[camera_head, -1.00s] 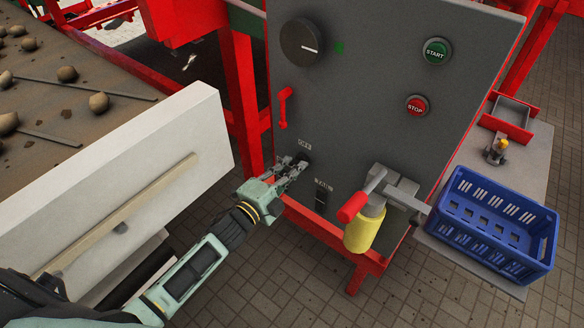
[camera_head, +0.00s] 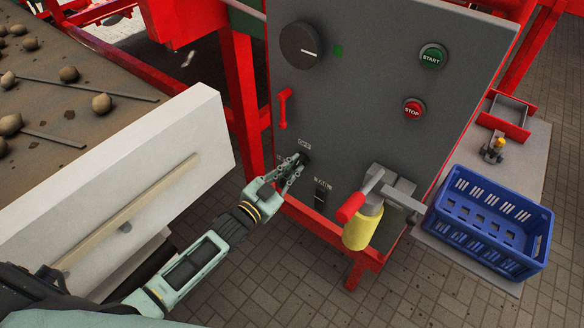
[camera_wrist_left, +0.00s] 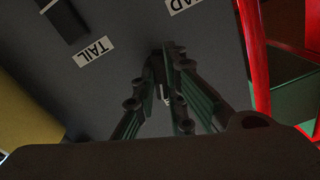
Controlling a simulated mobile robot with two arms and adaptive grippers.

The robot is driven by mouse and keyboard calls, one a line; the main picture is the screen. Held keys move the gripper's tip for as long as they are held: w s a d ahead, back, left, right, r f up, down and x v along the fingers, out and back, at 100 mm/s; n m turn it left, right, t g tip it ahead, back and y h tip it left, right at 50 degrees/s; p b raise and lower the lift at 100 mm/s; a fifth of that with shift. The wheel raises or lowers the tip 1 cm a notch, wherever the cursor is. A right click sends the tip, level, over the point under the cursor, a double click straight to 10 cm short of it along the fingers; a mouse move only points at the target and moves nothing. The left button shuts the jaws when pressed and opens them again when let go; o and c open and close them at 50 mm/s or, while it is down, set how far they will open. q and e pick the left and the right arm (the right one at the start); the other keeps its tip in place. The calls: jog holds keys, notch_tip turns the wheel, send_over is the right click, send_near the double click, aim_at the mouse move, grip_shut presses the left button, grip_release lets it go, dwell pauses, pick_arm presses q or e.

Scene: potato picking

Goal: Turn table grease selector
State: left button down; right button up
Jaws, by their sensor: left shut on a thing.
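A small dark selector knob (camera_head: 304,158) sits low on the grey control panel (camera_head: 370,110), with a small white label just above it. My left gripper (camera_head: 296,164) reaches up to it from the lower left, its fingers shut on the knob and hiding most of it. In the left wrist view the gripper fingers (camera_wrist_left: 168,82) close around the dark knob, which is hard to make out. Labels reading TAIL (camera_wrist_left: 94,52) and, partly cut off, "AD" (camera_wrist_left: 182,5) show beside it. My right gripper is not in view.
A red-handled valve with a yellow cylinder (camera_head: 361,228) juts out at right. A blue crate (camera_head: 490,222) stands beyond.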

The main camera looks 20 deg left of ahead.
pick_arm(q)
jog(key=shift+f+n, duration=0.1)
jog(key=shift+n, duration=1.8)
jog(key=shift+s, duration=0.1)
jog(key=c, duration=1.8)
grip_release()
jog(key=v, duration=1.2)
